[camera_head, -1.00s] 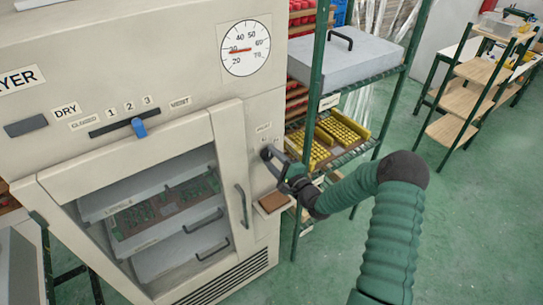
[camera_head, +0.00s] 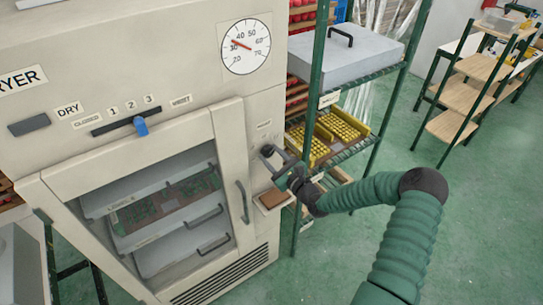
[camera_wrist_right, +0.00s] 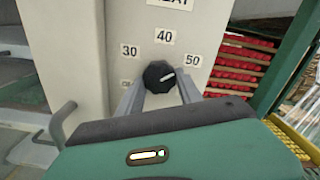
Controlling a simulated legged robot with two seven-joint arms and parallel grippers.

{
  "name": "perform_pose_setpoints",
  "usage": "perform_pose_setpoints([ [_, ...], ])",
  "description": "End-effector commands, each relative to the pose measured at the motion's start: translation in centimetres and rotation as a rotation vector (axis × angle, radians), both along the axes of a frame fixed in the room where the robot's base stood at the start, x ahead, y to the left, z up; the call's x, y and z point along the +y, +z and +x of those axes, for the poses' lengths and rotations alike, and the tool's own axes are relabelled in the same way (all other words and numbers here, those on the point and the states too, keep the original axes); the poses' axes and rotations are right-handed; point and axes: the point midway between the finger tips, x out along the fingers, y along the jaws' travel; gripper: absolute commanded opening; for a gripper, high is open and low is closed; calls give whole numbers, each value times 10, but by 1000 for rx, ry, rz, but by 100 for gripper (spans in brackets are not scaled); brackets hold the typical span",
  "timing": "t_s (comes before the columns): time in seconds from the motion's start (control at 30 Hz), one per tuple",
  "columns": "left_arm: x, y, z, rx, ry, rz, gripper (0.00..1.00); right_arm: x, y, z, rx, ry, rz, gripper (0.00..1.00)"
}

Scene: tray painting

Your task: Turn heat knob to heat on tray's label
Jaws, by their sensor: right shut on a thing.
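The black heat knob (camera_wrist_right: 158,76) is on the dryer's right front, under a partly cut label, with marks 30, 40 and 50 around it. Its white pointer line points right and slightly up, toward the 50 mark. My right gripper (camera_wrist_right: 159,88) is shut on the knob, one finger on each side; in the head view it is at the dryer's right edge (camera_head: 274,160). The round dial (camera_head: 246,46) has its red needle pointing up-left, between 30 and 40. A grey tray (camera_head: 160,232) with a label too small to read is behind the dryer door. My left gripper is not in view.
The dryer door (camera_head: 226,150) is shut, with a handle beside the knob. A green shelf rack (camera_head: 318,90) with yellow trays stands close right of my gripper.

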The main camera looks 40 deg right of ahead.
Motion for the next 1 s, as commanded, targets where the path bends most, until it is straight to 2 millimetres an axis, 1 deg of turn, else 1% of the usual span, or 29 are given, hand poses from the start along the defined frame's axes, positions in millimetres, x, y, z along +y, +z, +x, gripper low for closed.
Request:
perform_pose_setpoints([
  [0.03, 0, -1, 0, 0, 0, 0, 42, 0, -8, -3, 16, 0, 27, 2],
  [0.3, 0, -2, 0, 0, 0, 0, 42, 1, -9, -3, 17, 0, 103, 2],
  [0.77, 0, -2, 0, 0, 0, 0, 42, 1, -9, -3, 16, 0, 115, 2],
  [0.8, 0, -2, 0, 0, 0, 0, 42, 1, -9, -3, 16, 0, 115, 46],
  [0.93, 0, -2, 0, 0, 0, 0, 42, 1, -6, -2, 11, 1, 113, 63],
  [1.0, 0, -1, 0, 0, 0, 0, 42, 1, -5, -2, 9, 1, 113, 64],
])
